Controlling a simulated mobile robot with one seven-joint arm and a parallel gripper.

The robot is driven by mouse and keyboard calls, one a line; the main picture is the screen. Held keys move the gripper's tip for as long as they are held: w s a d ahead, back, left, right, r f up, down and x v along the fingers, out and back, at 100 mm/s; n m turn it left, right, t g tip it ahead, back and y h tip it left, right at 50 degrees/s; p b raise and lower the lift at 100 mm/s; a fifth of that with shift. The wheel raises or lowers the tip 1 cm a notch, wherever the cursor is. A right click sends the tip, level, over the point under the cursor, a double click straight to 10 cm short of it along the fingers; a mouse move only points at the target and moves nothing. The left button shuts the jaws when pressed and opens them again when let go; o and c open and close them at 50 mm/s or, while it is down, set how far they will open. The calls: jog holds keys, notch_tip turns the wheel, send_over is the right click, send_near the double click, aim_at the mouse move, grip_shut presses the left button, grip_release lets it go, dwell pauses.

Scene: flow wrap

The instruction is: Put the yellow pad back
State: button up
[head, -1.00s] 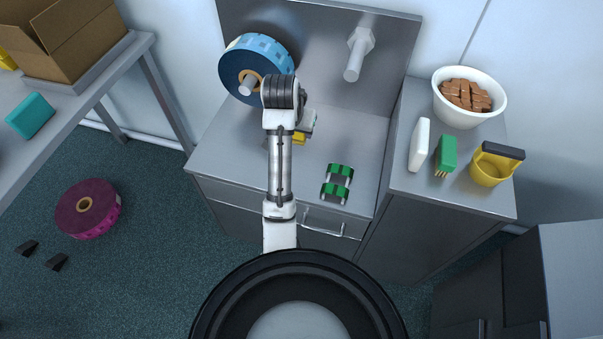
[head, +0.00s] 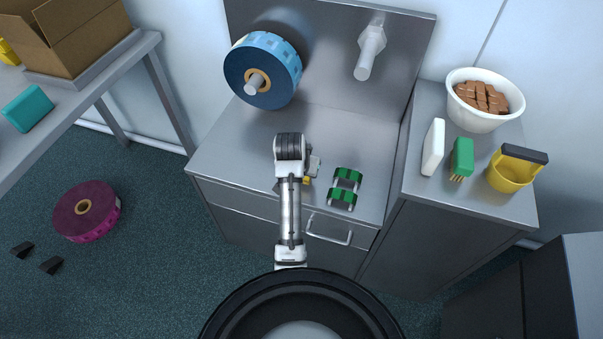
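A yellow piece, apparently the yellow pad (head: 307,180), shows small at my gripper (head: 311,172), above the front part of the steel worktop. My arm's wrist covers most of the gripper and much of the pad. The fingers are hardly visible, but the pad has travelled with the gripper, so it looks held. I cannot tell how high it is above the worktop (head: 240,150).
A green roller piece (head: 345,187) lies just right of my gripper. A blue reel (head: 262,70) hangs on a spindle; another spindle (head: 369,52) is bare. The right cabinet carries a white bowl (head: 484,118), white block (head: 433,147), green brush (head: 462,157) and yellow cup (head: 510,172).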

jog(key=shift+f, duration=0.95)
jog(key=o, duration=0.9)
jog(key=shift+r, duration=0.1)
jog(key=v, duration=1.2)
